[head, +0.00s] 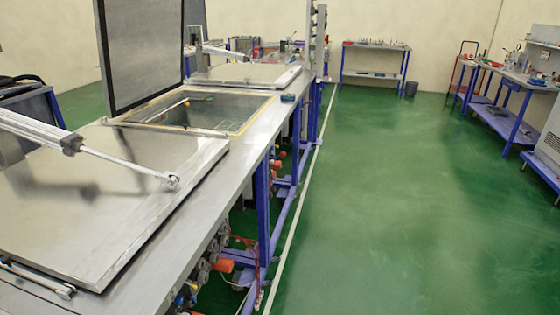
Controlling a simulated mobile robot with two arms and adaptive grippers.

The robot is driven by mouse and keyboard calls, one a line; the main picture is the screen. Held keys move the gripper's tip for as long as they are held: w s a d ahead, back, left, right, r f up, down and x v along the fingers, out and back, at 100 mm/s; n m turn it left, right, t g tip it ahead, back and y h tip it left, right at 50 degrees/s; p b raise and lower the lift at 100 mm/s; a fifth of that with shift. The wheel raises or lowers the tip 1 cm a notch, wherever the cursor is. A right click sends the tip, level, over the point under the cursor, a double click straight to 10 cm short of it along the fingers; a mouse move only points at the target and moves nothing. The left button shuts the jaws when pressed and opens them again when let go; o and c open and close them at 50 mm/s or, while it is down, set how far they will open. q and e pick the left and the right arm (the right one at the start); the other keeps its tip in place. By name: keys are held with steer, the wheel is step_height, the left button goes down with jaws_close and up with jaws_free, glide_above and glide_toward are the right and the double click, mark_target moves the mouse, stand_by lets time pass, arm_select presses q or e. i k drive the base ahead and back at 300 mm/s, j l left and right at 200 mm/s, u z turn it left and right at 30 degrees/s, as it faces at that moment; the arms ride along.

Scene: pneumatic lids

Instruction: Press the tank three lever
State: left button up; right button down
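A long metal bench with tanks (222,205) runs from the lower left into the distance. A flat metal lid (110,170) lies shut on the nearest tank, with a pneumatic cylinder (40,131) attached to it. The middle tank (200,108) is uncovered, and its lid (145,50) stands upright. A farther lid (248,75) lies shut. Red-orange fittings (224,265) and hoses show under the bench edge. I cannot tell which tank is number three, and no lever is clearly recognisable. Neither gripper is in view.
Open green floor (400,210) stretches right of the bench, with a white line (297,200) running alongside it. A blue-legged table (375,46) and a dark bin (411,88) stand at the back. Another blue workbench (505,105) and a grey cabinet (549,150) are at the right.

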mark_target(282, 155)
steer(key=i+u, duration=0.1)
steer(key=u, duration=0.25)
steer(key=i+l+u, duration=0.15)
steer(key=u, duration=0.2)
steer(key=i+l+u, duration=0.2)
steer(key=u, duration=0.15)
steer(key=i+l+u, duration=0.1)
steer(key=l+u, duration=0.25)
steer(key=j, duration=0.05)
